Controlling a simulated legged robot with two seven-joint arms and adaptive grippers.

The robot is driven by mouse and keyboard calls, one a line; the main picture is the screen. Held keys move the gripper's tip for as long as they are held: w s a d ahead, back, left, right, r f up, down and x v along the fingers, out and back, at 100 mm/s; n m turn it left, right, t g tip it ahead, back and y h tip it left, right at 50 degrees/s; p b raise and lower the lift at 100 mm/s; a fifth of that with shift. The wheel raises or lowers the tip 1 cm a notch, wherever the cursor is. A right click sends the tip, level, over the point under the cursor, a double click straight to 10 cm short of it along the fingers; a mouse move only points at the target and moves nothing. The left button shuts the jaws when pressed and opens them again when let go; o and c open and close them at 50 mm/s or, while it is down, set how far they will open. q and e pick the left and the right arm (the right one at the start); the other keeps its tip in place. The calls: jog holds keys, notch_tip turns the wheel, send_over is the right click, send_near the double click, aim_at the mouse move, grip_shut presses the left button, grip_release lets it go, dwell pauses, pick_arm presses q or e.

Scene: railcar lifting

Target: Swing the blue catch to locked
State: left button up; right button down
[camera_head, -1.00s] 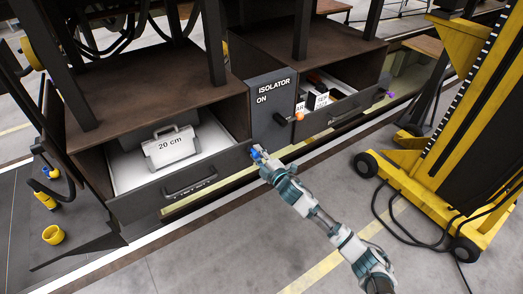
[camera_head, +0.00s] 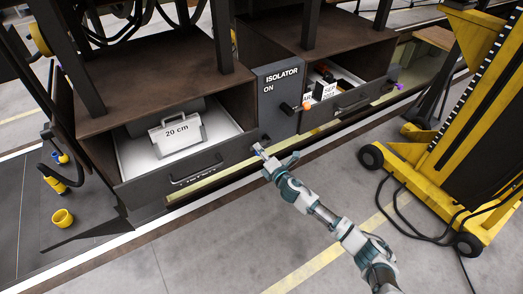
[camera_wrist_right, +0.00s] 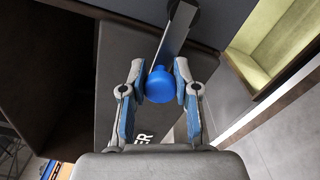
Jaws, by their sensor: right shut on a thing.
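The blue catch shows in the right wrist view as a round blue knob (camera_wrist_right: 161,85) at the end of a flat metal lever (camera_wrist_right: 177,35). The lever slants up and right to a dark round pivot. My right gripper (camera_wrist_right: 160,88) has its two fingers on either side of the knob and is shut on it. In the head view my right gripper (camera_head: 259,150) is at the right end of the left drawer's front (camera_head: 190,172), below the isolator panel (camera_head: 278,95). The knob is largely hidden there. My left gripper is not in view.
The left drawer is open and holds a grey case marked 20 cm (camera_head: 178,134). The right drawer (camera_head: 345,108) is open too, with small items inside. An orange knob (camera_head: 307,106) is on the isolator panel's right. A yellow lifting column (camera_head: 455,120) stands right, with cables on the floor.

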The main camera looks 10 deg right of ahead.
jog(key=shift+s+a+f, duration=0.1)
jog(key=shift+a+f, duration=0.05)
jog(key=shift+f, duration=0.3)
jog(key=c, duration=1.1)
grip_release()
jog(key=shift+o, duration=1.3)
jog(key=shift+r, duration=0.15)
jog(key=v, duration=1.1)
jog(key=shift+s, duration=0.3)
